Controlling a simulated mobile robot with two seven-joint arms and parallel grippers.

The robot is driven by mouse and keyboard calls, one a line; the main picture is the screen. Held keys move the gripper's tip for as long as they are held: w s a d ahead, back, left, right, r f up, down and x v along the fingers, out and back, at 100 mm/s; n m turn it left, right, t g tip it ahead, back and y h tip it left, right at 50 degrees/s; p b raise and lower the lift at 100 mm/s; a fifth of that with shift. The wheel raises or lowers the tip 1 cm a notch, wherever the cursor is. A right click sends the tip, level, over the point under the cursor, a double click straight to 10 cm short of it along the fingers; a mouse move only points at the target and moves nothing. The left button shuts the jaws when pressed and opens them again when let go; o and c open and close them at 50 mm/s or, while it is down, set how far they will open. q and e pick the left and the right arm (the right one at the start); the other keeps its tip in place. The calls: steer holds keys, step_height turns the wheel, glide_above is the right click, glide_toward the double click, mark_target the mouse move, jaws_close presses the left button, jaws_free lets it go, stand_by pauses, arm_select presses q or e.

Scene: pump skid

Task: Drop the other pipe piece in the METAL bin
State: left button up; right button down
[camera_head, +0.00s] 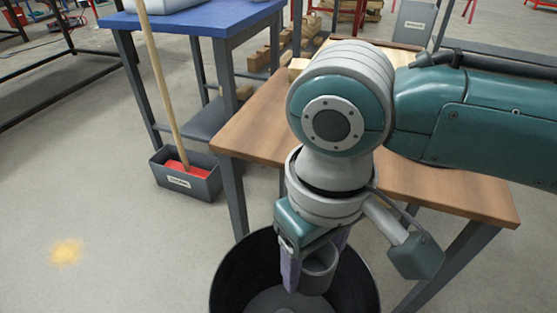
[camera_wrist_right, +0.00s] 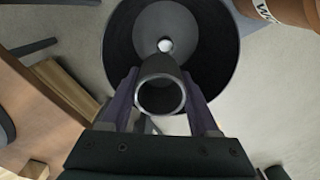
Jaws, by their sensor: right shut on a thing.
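My right gripper (camera_head: 312,270) points down and is shut on a grey, hollow pipe piece (camera_head: 320,271). In the right wrist view, the pipe piece (camera_wrist_right: 161,88) sits between the two purple fingers of the gripper (camera_wrist_right: 163,103), its open round end facing the camera. Below it is a round black bin (camera_head: 232,270), which the right wrist view also shows (camera_wrist_right: 122,45). The pipe piece is over the bin's opening. A paler floor and a small bright round thing (camera_wrist_right: 165,45) show inside the bin. No label on this bin is readable. My left gripper is out of view.
A wooden-topped table (camera_head: 255,120) stands close behind the bin. A brown container with a partly readable white label (camera_wrist_right: 270,12) is beside the bin. A grey box (camera_head: 205,185) with a broom handle stands by a blue table (camera_head: 190,18).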

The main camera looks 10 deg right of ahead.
steer(key=shift+f, duration=0.4)
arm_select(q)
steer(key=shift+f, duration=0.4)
arm_select(e)
steer(key=shift+r, duration=0.1)
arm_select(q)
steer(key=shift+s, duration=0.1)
arm_select(e)
steer(key=shift+c, duration=0.2)
jaws_free()
arm_select(q)
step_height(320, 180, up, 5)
steer(key=p, duration=0.5)
arm_select(e)
step_height(320, 180, up, 10)
